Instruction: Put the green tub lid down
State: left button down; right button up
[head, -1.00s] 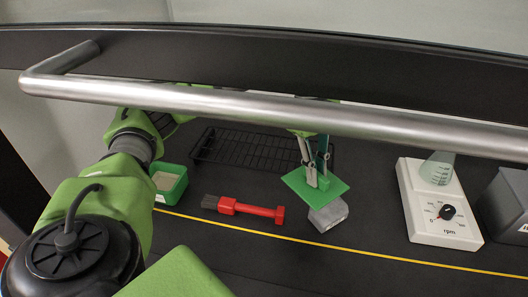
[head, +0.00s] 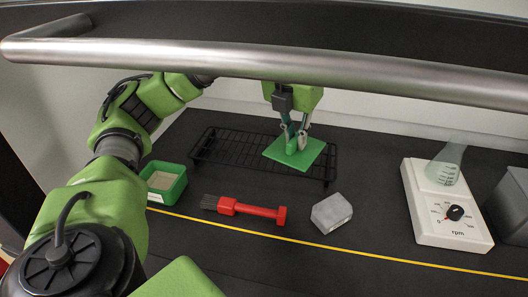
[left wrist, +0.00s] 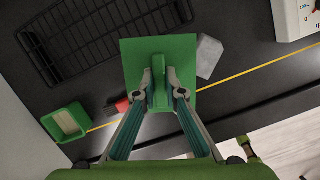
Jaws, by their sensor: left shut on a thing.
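The green tub lid (head: 275,152) is a flat square plate with an upright grip on top. My left gripper (head: 297,143) is shut on that grip and holds the lid over the right end of the black wire rack (head: 222,146). In the left wrist view the lid (left wrist: 129,52) fills the middle, with my left gripper's fingers (left wrist: 160,95) on both sides of its grip. I cannot tell whether the lid touches the rack. The open green tub (head: 181,184), with pale contents, stands left of the rack. My right gripper is not in view.
A red-handled brush (head: 252,210) and a grey block (head: 331,212) lie in front of the rack. A white stirrer with an rpm dial (head: 446,226) bears a glass flask (head: 445,163) at right. A metal bar (head: 270,62) crosses the upper view.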

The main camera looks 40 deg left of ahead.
pick_arm(q)
jog(key=n, duration=0.1)
jog(key=a+n, duration=0.1)
jog(key=n, duration=0.1)
jog(key=shift+a+r+y, duration=0.1)
jog(key=shift+r+y, duration=0.2)
jog(key=shift+y, duration=0.1)
jog(key=shift+w+a+n, duration=0.1)
jog(key=shift+w+n, duration=0.05)
jog(key=shift+n, duration=0.25)
jog(key=w+a+f, duration=0.2)
jog(key=w, duration=0.1)
jog(key=w+a+f, duration=0.2)
jog(key=w+f, duration=0.1)
jog(key=w, duration=0.1)
jog(key=w+a+f+p, duration=0.1)
jog(key=w+a+f, duration=0.1)
jog(key=w+f, duration=0.1)
jog(key=shift+w+a, duration=0.2)
jog(key=shift+a, duration=0.05)
jog(key=shift+w+a+f, duration=0.2)
jog(key=shift+w+f, duration=0.2)
jog(key=shift+f, duration=0.15)
jog(key=p+x, duration=0.1)
jog(key=x, duration=0.2)
jog(key=shift+s+f, duration=0.15)
jog(key=shift+f, duration=0.25)
